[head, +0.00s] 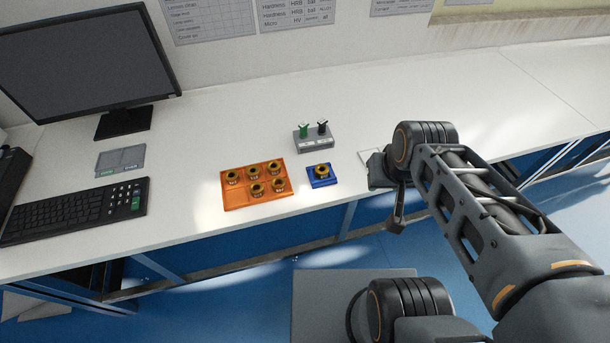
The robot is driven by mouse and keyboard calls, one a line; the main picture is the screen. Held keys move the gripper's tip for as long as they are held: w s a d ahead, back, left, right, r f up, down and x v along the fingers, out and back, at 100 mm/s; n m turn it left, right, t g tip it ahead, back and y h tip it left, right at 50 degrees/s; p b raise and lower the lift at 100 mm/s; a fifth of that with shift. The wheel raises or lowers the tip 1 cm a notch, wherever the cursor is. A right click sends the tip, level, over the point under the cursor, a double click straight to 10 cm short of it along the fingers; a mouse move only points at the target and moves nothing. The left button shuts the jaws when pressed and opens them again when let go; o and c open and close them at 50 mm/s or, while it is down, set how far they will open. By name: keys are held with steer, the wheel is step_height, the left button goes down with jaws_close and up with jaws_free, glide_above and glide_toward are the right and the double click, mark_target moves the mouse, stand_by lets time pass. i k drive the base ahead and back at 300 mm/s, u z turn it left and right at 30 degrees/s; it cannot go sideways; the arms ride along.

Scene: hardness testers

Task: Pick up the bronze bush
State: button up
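Several bronze-coloured bushes with dark centres, one of them a bronze bush (276,185), sit in an orange tray (237,204) near the bench's front edge. Another bush (322,171) sits alone on a small blue block (321,183) just right of the tray. The frame does not show which of them is the one named. My gripper (393,205) is at the right of the blue block, near the front edge of the bench and apart from all the bushes. Its fingers are small and partly hidden by the wrist, so its opening cannot be told.
A grey stand (315,142) with a green-topped and a black-topped item stands behind the blue block. A keyboard (75,207), a grey two-part pad (120,160) and a monitor (90,65) are at the left. A white plate (366,157) lies partly behind my wrist. The bench (230,110) behind the tray is clear.

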mark_target(322, 170)
steer(key=u, duration=0.15)
steer(key=i, duration=0.35)
steer(key=z, duration=2.4)
steer(key=k, duration=1.05)
steer(key=u, duration=1.95)
